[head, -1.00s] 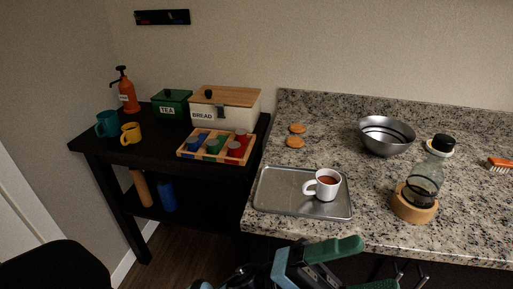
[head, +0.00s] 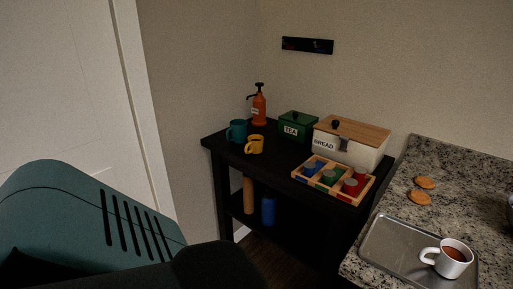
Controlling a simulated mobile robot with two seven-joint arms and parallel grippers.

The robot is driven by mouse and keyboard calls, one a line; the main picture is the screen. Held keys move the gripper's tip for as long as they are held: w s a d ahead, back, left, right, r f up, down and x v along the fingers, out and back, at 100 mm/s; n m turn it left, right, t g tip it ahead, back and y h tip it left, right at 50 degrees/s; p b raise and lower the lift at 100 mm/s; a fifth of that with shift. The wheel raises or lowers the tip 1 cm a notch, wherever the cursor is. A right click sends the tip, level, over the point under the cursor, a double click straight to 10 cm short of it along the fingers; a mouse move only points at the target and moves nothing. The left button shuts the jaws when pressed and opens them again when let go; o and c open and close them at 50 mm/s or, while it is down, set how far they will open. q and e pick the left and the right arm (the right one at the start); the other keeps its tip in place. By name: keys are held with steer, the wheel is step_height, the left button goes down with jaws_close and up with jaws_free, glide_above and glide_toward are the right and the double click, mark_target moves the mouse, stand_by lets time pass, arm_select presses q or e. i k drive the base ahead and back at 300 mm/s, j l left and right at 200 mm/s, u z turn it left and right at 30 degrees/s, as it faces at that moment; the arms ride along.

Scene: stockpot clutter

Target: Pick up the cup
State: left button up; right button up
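A white cup (head: 453,262) with brown liquid stands upright on a metal tray (head: 379,243) on the granite counter at the lower right, its handle towards the left. A teal mug (head: 237,130) and a yellow mug (head: 255,145) stand on the black side table (head: 283,150). Neither of my grippers shows in the head view now. A large teal and black part fills the lower left.
The side table also holds an orange pump bottle (head: 259,108), a green tea box (head: 297,125), a bread box (head: 348,143) and a wooden tray (head: 359,199) of lidded jars. Two round orange-brown pieces (head: 420,198) lie on the counter (head: 468,188).

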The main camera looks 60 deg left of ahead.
mark_target(255, 143)
steer(key=i, duration=0.5)
steer(key=u, duration=2.05)
steer(key=i, duration=0.5)
steer(key=k+j+z, duration=0.25)
steer(key=j+z, duration=0.35)
steer(key=i+j+z, duration=0.1)
steer(key=z, duration=0.3)
steer(key=j+z, duration=0.35)
